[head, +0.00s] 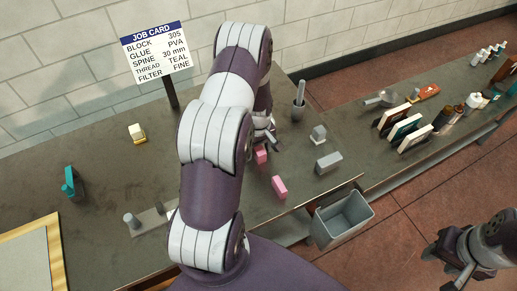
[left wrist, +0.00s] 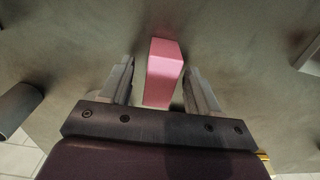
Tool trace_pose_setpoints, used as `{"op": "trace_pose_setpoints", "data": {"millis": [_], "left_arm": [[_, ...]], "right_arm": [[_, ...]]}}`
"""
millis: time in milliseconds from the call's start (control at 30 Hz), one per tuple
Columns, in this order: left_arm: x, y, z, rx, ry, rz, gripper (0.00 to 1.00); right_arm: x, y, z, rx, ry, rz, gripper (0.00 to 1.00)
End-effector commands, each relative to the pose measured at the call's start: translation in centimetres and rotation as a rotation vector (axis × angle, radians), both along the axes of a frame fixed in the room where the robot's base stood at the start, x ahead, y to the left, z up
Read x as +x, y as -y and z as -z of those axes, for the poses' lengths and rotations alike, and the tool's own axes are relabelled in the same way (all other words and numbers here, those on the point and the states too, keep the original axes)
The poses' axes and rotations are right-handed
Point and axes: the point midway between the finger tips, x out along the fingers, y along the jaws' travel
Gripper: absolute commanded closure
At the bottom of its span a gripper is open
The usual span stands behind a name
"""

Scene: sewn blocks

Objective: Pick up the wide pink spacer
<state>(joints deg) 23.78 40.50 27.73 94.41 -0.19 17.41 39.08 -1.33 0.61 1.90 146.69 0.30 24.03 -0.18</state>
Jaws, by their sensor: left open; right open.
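Two pink blocks are on the dark worktop in the head view. One pink block (head: 261,156) is beside my left gripper (head: 271,139), and the other pink block (head: 279,187) lies nearer the front edge. I cannot tell from the head view which is the wider. In the left wrist view a pink block (left wrist: 163,72) is between the two fingers of my left gripper (left wrist: 164,85), with a gap on each side. My left gripper is open and holds nothing. My right gripper (head: 452,272) is open and empty over the floor at lower right.
A grey block (head: 328,163), a small grey piece (head: 319,133) and a pen cup (head: 298,108) stand right of the pink blocks. A grey bin (head: 341,220) is below the front edge. A teal item (head: 69,183) and a cream block (head: 137,133) are left.

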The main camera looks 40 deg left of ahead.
Motion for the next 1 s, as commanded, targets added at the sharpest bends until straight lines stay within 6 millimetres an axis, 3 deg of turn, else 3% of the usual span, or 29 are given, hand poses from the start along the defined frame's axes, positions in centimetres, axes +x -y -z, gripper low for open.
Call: {"op": "trace_pose_setpoints", "data": {"millis": [200,367,400,767,967,1000], "left_arm": [[0.0,0.0,0.1,0.0,0.001,0.0,0.42],[0.0,0.0,0.1,0.0,0.001,0.001,0.94],[0.0,0.0,0.1,0.0,0.001,0.001,0.96],[0.1,0.0,-0.5,0.001,0.003,0.001,0.96],[0.2,0.0,-3.7,0.002,0.007,0.001,0.96],[-0.2,0.7,-4.3,0.0,0.004,0.004,0.96]], "right_arm": [[0.0,0.0,0.0,0.0,0.0,0.0,0.57],[0.0,0.0,0.0,0.0,0.0,0.0,0.57],[0.0,0.0,0.0,0.0,0.0,0.0,0.57],[0.0,0.0,0.4,0.0,0.0,0.0,0.57],[0.0,0.0,1.5,0.0,0.0,0.0,0.57],[0.0,0.0,1.6,0.0,0.0,0.0,0.57]]}}
